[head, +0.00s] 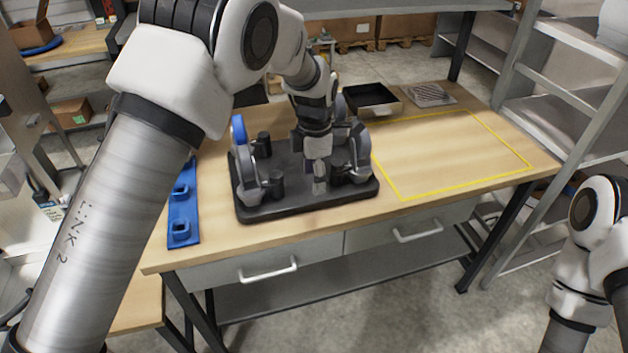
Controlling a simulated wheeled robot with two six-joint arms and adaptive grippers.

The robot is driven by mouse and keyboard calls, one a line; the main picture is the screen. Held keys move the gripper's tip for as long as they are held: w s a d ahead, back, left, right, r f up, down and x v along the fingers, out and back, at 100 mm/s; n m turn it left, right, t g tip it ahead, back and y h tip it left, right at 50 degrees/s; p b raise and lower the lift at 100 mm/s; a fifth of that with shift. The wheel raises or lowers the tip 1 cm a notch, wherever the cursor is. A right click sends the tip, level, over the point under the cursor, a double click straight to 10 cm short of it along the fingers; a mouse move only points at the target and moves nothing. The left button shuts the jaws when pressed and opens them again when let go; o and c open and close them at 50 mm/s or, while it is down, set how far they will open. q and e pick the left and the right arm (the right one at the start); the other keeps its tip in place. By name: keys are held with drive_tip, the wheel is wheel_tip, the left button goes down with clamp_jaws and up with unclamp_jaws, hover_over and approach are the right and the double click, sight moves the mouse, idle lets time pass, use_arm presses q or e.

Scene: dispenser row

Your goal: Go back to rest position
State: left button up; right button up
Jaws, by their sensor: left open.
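My left arm comes in from the left and reaches over the wooden table (300,218). My left gripper (318,183) points down over the dark base (300,205) of the dispenser row. Its fingers are small in view and partly hidden among the dispensers, and I see nothing held in them. A grey dispenser (245,178) with a blue roll (239,131) stands at the base's left side. Another grey dispenser (360,150) stands at its right side. My right arm shows at the right edge, beside the table, and its gripper is out of view.
A blue strip with square holders (183,215) lies left of the base. A black open tray (371,100) and a grey ridged plate (430,95) sit at the back. The yellow-outlined area (455,155) is bare. Metal shelving (565,100) stands at the right.

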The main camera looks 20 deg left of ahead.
use_arm(q)
drive_tip(key=s+a+f+g+b, duration=0.2)
drive_tip(key=s+f, duration=0.6)
drive_tip(key=f, duration=0.3)
drive_tip(key=s+a+f+g+b, duration=0.1)
drive_tip(key=s+a+f+g, duration=0.15)
drive_tip(key=s+f, duration=0.7)
drive_tip(key=s+a+f+m+t, duration=0.1)
drive_tip(key=s+f+m+t, duration=0.1)
drive_tip(key=s+f+m, duration=0.3)
drive_tip(key=s+a+f+m+t+b, duration=0.1)
drive_tip(key=s+f+m, duration=0.4)
drive_tip(key=s+m, duration=0.7)
drive_tip(key=a+m+t, duration=0.1)
drive_tip(key=m, duration=0.6)
drive_tip(key=shift+s+t+b, duration=0.2)
drive_tip(key=shift+t+b, duration=0.1)
drive_tip(key=shift+t, duration=0.05)
drive_tip(key=shift+f, duration=0.1)
